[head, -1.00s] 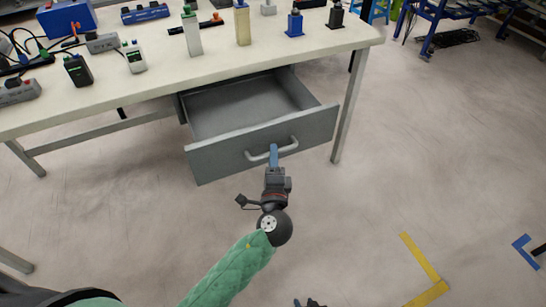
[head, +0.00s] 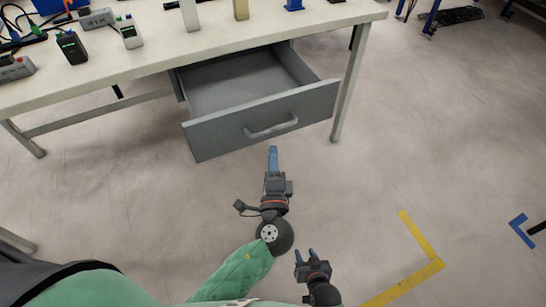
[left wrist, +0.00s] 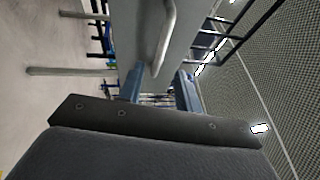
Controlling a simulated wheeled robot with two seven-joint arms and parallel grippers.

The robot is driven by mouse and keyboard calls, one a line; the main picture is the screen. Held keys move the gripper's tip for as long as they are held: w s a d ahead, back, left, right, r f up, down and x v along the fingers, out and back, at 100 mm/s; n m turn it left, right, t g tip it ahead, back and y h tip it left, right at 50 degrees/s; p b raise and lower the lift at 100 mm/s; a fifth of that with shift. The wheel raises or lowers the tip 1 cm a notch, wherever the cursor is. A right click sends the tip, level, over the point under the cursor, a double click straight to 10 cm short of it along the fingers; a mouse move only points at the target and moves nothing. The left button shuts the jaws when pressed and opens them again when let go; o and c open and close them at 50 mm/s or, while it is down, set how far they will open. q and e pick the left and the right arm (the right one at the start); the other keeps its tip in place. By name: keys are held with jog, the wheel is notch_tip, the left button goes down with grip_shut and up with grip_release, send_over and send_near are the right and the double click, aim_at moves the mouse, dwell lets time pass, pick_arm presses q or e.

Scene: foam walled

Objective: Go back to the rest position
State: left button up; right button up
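My left gripper (head: 273,158) points away from me, in front of the pulled-out grey drawer (head: 262,117) and apart from its handle (head: 271,126). In the left wrist view its two blue fingers (left wrist: 160,88) are spread with nothing between them. The drawer handle (left wrist: 167,38) also shows there, ahead of the fingers.
The table (head: 230,37) above the drawer bears several devices, such as a black-and-green one (head: 72,47) and a white one (head: 130,32). A table leg (head: 349,85) stands right of the drawer. Yellow floor tape (head: 420,273) lies at the lower right.

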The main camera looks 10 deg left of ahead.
dwell(0.3)
